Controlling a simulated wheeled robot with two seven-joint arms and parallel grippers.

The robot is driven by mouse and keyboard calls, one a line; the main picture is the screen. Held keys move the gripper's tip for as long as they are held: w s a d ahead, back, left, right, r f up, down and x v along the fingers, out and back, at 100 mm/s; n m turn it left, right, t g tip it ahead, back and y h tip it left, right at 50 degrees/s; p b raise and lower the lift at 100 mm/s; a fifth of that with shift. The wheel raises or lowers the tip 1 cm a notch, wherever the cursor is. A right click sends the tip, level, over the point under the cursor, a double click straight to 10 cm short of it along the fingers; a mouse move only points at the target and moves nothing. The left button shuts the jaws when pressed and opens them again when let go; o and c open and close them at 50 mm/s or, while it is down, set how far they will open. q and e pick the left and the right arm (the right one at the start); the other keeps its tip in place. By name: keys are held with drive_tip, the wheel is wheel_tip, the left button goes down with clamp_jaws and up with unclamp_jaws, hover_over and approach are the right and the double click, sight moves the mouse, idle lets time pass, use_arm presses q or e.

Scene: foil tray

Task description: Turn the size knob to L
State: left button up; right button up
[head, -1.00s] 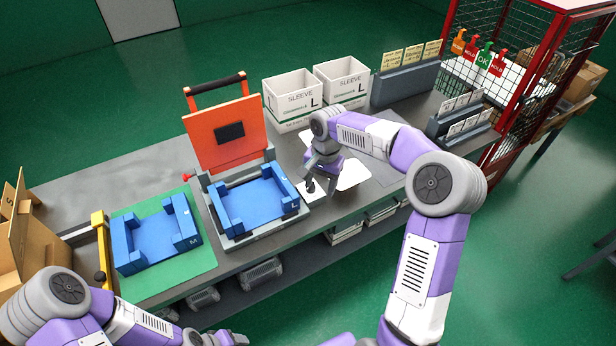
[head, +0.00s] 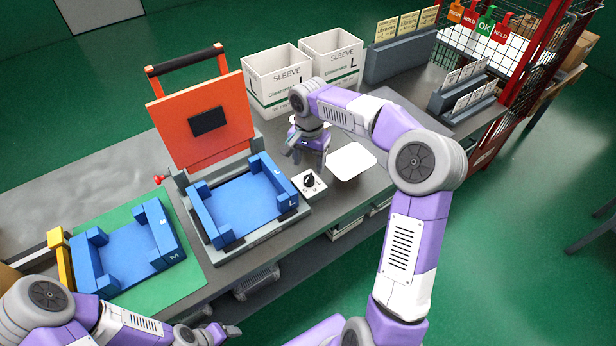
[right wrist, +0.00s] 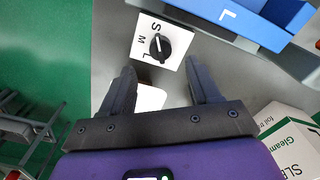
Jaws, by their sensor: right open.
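The size knob (head: 309,181) is a black dial on a white plate at the right of the blue L fixture. In the right wrist view the knob (right wrist: 160,46) shows with the letters S, M and L around its left side. Its white mark seems to point toward S. My right gripper (head: 306,160) is open and empty, just behind the knob in the head view. In the right wrist view its two fingers (right wrist: 160,72) are apart, with the knob beyond their tips and not touched. My left gripper (head: 222,333) is at the bottom edge, its jaws unclear.
A blue L tray fixture (head: 243,208) with a raised orange lid (head: 200,150) stands beside the knob. A blue M fixture (head: 125,255) lies on a green mat (head: 190,285). White SLEEVE boxes (head: 278,90) stand behind my right gripper. A white sheet (head: 353,161) lies to the right.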

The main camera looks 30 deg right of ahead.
sight(309, 177)
wheel_tip(309, 177, down, 6)
drive_tip(key=shift+f+b, duration=0.1)
drive_tip(key=shift+b, duration=0.55)
drive_tip(key=shift+c, duration=0.2)
drive_tip(key=c, duration=1)
